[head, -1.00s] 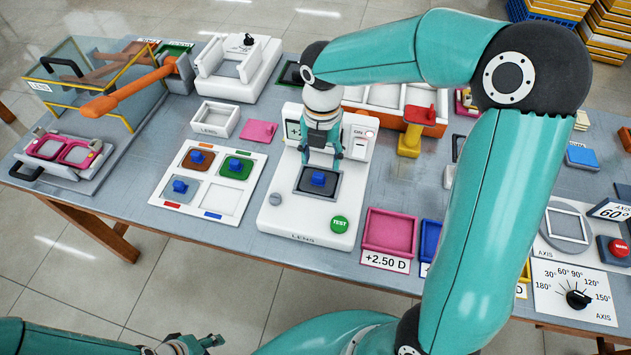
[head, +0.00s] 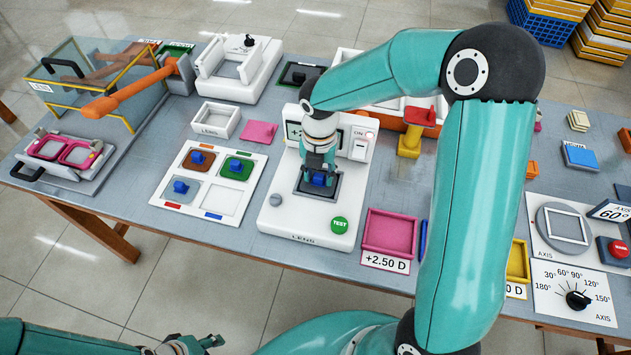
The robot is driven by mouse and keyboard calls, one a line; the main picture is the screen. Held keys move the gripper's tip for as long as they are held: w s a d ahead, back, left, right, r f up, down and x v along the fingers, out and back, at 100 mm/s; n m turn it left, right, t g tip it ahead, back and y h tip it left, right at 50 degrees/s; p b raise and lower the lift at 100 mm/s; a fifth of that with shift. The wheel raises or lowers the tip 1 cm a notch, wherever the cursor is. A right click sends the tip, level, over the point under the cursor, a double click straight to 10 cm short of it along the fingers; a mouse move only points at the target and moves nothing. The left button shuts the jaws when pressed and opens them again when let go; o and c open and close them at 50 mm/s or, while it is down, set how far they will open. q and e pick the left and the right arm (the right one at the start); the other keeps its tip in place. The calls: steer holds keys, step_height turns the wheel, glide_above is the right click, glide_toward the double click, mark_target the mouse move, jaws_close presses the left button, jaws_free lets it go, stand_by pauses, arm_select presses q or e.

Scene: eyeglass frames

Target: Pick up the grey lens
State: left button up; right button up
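A dark grey square lens with a blue knob (head: 319,180) sits in the well of the white lens tester (head: 285,222). My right gripper (head: 320,178) is lowered over it, its fingers on either side of the knob. I cannot tell whether they are closed on it, and they partly hide the lens. Another greyish lens with a blue knob (head: 181,187) lies in the lower-left compartment of the white tray (head: 205,212). My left gripper (head: 205,344) is low at the bottom edge, away from the table, partly cut off.
The white tray also holds brown (head: 199,160) and green (head: 236,167) lenses; its lower-right compartment is empty. A pink tray (head: 389,233) labelled +2.50 D is right of the tester. A pink plate (head: 259,132) lies behind the white tray. My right arm hides part of the table's right side.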

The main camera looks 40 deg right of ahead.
mark_target(319, 175)
jaws_close()
steer(key=shift+r, duration=0.2)
step_height(319, 175, up, 20)
steer(key=p, duration=0.1)
steer(key=shift+f, duration=0.15)
stand_by(0.4)
